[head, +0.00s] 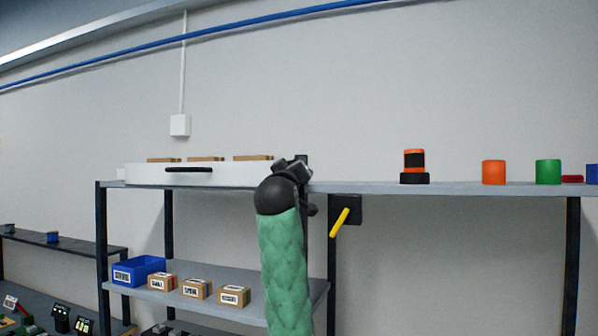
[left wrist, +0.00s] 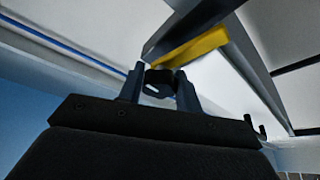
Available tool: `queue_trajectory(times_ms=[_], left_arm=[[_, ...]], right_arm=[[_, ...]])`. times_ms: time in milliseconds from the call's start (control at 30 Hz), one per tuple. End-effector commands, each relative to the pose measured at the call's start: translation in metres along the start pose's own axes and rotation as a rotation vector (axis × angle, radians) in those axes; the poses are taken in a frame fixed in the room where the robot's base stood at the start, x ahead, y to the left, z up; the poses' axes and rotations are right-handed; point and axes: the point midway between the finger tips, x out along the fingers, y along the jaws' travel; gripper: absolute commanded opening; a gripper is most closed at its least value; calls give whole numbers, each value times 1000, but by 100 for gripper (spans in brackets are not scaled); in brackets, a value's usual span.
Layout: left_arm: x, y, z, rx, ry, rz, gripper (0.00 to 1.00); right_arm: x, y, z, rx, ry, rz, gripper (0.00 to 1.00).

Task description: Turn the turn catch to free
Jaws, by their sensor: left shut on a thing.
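A yellow bar (head: 340,221), which looks like the turn catch, sits slanted on a black plate (head: 355,206) under the shelf edge, its lower end to the left. My left wrist is just left of it in the head view and hides the left fingers. In the left wrist view the yellow bar (left wrist: 196,47) shows just beyond the fingertips. There my left gripper (left wrist: 160,75) is shut on a small dark knob (left wrist: 159,85). I cannot tell whether this knob belongs to the catch. My right gripper is not in view.
A white drawer (head: 140,174) with a black handle lies on the upper shelf (head: 460,188), left of my wrist. Orange (head: 493,172) and green (head: 548,171) cylinders stand to the right. A blue bin (head: 140,270) and small boxes are on the lower shelf. A dark post (head: 332,265) stands below the plate.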

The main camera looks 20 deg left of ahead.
Motion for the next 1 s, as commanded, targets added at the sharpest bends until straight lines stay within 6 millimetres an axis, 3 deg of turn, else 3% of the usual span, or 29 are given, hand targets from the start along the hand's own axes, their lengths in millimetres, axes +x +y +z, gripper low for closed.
queue_trajectory(times_ms=[767, 800, 900, 1000], left_arm=[[0, 0, 0, -95, 0, -39, 0], [0, 0, 0, -95, 0, -39, 40], [0, 0, -1, -95, 0, -39, 56], [0, 0, 0, -95, 0, -39, 56]], right_arm=[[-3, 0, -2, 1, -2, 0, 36], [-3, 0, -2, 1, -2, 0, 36], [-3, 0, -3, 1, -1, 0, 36], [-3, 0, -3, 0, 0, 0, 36]])
